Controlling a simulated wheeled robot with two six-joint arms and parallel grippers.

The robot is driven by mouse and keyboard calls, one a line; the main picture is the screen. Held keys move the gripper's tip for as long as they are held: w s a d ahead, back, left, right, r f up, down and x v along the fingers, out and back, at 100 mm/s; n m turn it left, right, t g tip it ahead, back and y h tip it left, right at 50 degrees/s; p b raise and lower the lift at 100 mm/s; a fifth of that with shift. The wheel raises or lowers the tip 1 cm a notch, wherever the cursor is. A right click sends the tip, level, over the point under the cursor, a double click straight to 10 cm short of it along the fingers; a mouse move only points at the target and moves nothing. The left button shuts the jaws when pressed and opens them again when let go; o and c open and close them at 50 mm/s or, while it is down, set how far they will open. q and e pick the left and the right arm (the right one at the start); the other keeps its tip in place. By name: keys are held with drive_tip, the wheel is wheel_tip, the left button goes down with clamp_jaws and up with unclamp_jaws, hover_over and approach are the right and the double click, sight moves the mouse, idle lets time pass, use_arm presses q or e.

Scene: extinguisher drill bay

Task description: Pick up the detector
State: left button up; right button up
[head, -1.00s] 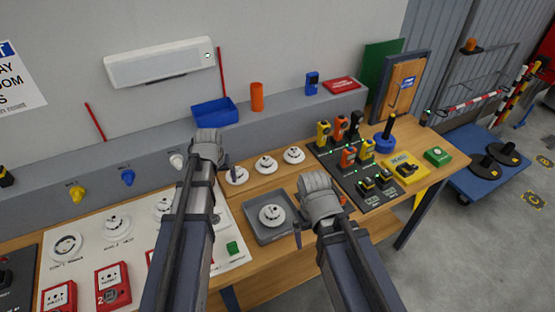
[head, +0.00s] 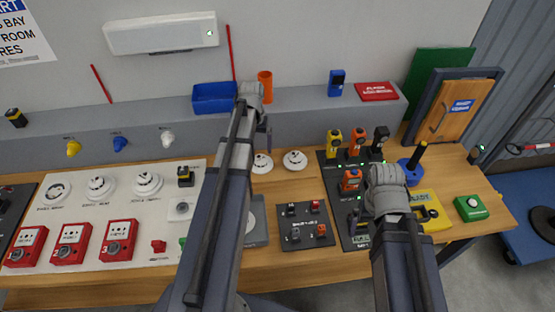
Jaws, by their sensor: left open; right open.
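Two white round detectors lie on the wooden bench, the left one (head: 262,163) just below my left gripper and the right one (head: 295,161) beside it. Three more white round units sit on the white board: a left one (head: 57,190), a middle one (head: 99,187) and a right one (head: 147,184). A grey tray (head: 259,228) is mostly hidden behind my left arm. My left gripper (head: 262,128) is open and looks empty in front of the back ledge. My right gripper (head: 383,200) is open over the black charger panel and hides part of it.
A dark panel with small switches (head: 305,226) lies between the arms. Several handheld devices stand on the charger panel (head: 333,190). A blue bin (head: 214,97), an orange cup (head: 265,85) and a blue device (head: 337,82) stand on the ledge. Red call boxes (head: 118,243) line the board.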

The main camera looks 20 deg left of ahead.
sight(261, 158)
use_arm(q)
drive_tip(key=shift+w+d, duration=0.1)
drive_tip(key=shift+f+b, duration=0.25)
drive_tip(key=shift+b, duration=0.05)
wheel_tip(261, 158, down, 2)
drive_tip(key=shift+w+f+b, duration=0.1)
drive_tip(key=shift+f+b, duration=0.05)
drive_tip(key=shift+b, duration=1)
use_arm(e)
drive_tip(key=f, duration=0.2)
drive_tip(key=shift+w+d+f, duration=0.15)
drive_tip(key=shift+d+f, duration=0.05)
drive_tip(key=shift+f, duration=0.1)
drive_tip(key=shift+f, duration=0.1)
use_arm(q)
drive_tip(key=f+b, duration=0.2)
drive_tip(key=w+f+b, duration=0.1)
drive_tip(key=f+b, duration=0.2)
drive_tip(key=shift+w+d+f, duration=0.1)
drive_tip(key=shift+d, duration=0.05)
use_arm(e)
wheel_tip(261, 158, down, 5)
drive_tip(key=shift+f, duration=0.1)
use_arm(q)
drive_tip(key=c, duration=1.5)
